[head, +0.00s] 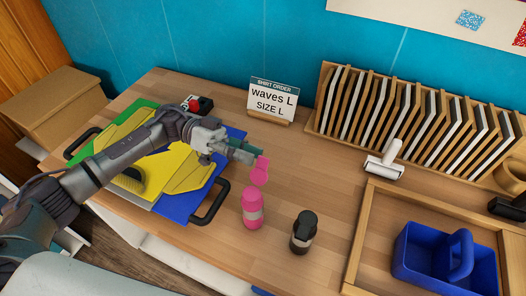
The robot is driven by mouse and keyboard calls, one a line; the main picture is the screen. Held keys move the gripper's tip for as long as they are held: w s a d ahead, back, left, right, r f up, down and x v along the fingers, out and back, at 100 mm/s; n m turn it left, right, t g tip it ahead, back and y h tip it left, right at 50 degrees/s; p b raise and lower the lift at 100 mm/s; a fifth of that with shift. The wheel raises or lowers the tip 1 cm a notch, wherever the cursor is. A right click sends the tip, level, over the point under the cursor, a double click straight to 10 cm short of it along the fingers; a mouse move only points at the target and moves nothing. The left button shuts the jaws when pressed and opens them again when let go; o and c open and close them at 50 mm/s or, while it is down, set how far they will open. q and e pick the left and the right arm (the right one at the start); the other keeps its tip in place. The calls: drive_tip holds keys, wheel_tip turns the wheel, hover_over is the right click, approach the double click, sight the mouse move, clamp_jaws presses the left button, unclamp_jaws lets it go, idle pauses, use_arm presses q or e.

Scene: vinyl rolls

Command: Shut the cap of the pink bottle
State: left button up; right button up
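The pink bottle (252,210) stands upright on the wooden table and has a pale band around its middle. Its pink cap (260,172) stands up above the far side of the bottle's top, open. My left gripper (255,154) reaches in from the left, and its fingertips are beside the upper end of the cap. I cannot tell whether they touch the cap, or how far apart the fingers are. My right gripper is not in view.
A black bottle (303,232) stands to the right of the pink one. A wooden tray (356,240) with a blue caddy (412,262) is farther right. A sign (273,98), a lint roller (384,166) and a slotted rack (318,122) stand behind. Colored boards (205,178) lie under my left arm.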

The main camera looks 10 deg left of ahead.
sight(258, 158)
use_arm(q)
drive_tip(key=shift+p+x, duration=0.45)
drive_tip(key=shift+x, duration=1.45)
clamp_jaws()
